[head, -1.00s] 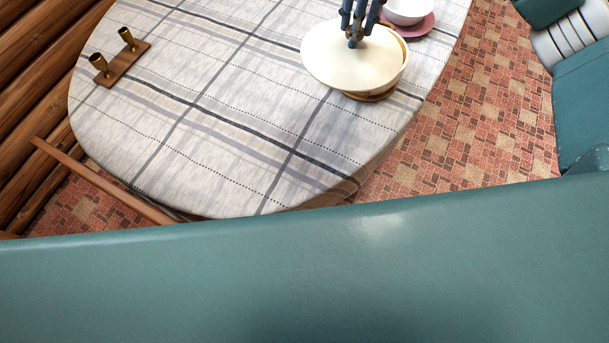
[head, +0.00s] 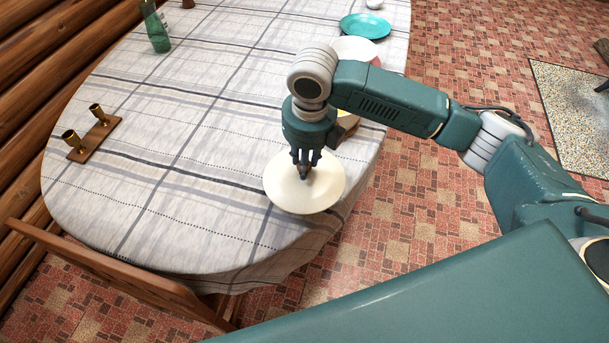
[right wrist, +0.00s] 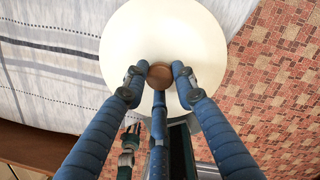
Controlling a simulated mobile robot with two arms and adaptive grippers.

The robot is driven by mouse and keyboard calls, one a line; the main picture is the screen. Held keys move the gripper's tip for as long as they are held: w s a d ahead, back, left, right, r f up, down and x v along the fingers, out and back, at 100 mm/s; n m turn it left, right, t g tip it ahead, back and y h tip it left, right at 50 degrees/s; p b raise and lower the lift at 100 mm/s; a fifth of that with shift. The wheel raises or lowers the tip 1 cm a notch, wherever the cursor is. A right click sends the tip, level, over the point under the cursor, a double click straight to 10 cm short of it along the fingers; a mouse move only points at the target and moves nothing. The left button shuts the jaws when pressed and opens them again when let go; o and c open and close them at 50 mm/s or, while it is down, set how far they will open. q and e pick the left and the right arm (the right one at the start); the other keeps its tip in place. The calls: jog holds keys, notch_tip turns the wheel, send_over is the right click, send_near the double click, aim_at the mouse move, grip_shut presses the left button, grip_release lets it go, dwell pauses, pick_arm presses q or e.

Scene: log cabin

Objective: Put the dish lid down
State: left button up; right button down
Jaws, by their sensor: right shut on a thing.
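The dish lid (head: 305,196) is a round cream disc with a brown knob. My right gripper (head: 304,172) is above it, with its fingers shut around the knob. The right wrist view shows the lid (right wrist: 165,32) and the fingers closed on the knob (right wrist: 160,75). The lid is level at the table's right front edge; I cannot tell whether it touches the cloth. A yellowish dish (head: 346,119) shows behind it, mostly hidden by my right arm. My left gripper (right wrist: 131,136) appears small and dark in the right wrist view, below the lid.
The table (head: 190,200) has a plaid cloth, with clear room left of the lid. A wooden holder with two brass cups (head: 93,139), a green bottle (head: 156,28) and a turquoise plate (head: 365,25) stand on it. A wooden chair (head: 120,270) is at the front.

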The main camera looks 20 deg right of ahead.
jog(key=shift+f, duration=3.15)
jog(key=c, duration=1.4)
grip_release()
jog(key=r, duration=0.4)
jog(key=s+r, duration=0.1)
jog(key=r, duration=0.7)
jog(key=shift+s+d+b, duration=0.1)
jog(key=shift+s+b, duration=0.1)
jog(key=shift+b, duration=0.1)
